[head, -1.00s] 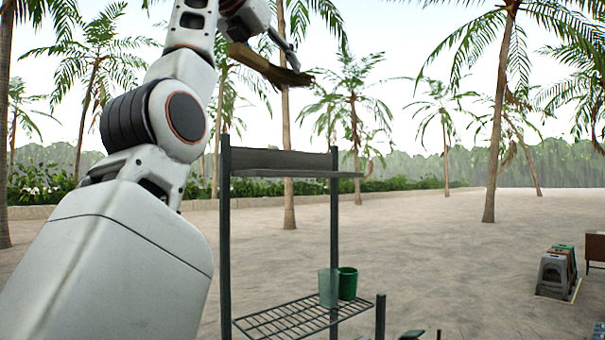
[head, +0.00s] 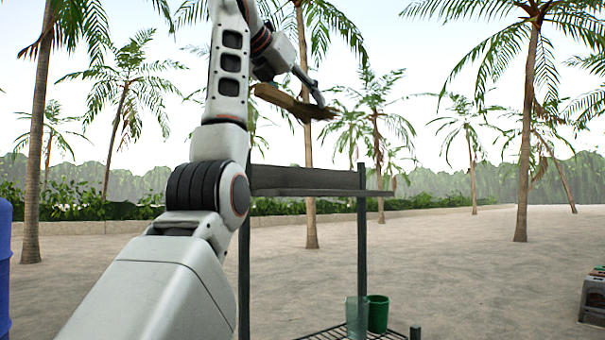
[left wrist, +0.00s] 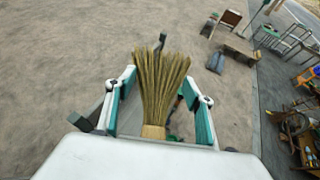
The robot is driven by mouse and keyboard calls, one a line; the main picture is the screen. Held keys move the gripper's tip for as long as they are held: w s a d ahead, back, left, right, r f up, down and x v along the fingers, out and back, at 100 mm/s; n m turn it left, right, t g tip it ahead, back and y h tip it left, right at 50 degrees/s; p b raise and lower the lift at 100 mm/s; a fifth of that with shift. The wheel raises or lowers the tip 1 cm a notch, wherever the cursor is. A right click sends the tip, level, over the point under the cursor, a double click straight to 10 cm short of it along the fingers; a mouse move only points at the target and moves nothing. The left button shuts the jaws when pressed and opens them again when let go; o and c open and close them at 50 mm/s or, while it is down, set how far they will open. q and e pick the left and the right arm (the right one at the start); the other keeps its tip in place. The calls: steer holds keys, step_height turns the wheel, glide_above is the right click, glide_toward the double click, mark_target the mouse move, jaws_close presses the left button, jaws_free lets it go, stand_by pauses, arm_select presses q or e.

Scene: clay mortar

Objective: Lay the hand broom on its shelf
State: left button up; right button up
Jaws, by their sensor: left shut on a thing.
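The hand broom (head: 282,100) is in my left gripper (head: 316,92), held in the air above the rack in the head view. In the left wrist view its straw bristles (left wrist: 160,75) fan out between the two teal-lined fingers of my left gripper (left wrist: 160,88). The bound base shows near the palm; the rest of the handle is hidden. A dark rack stands below, and its top shelf (head: 330,192) looks bare, with a raised back board. My arm hides part of the rack's left side. My right gripper is out of view.
The rack's lower wire shelf (head: 320,334) carries a clear tumbler (head: 357,318) and a green cup (head: 378,314). A blue barrel (head: 4,265) is at the left edge. Stools (head: 594,297) stand at far right. Open sand surrounds the rack.

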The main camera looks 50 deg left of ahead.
arm_select(q)
step_height(320, 180, down, 14)
step_height(320, 180, down, 3)
steer(key=shift+a+r, duration=0.1)
steer(key=shift+r, duration=0.1)
steer(key=shift+f, duration=0.1)
stand_by(0.3)
steer(key=shift+f, duration=0.1)
steer(key=o, duration=1.3)
steer(key=shift+o, duration=0.2)
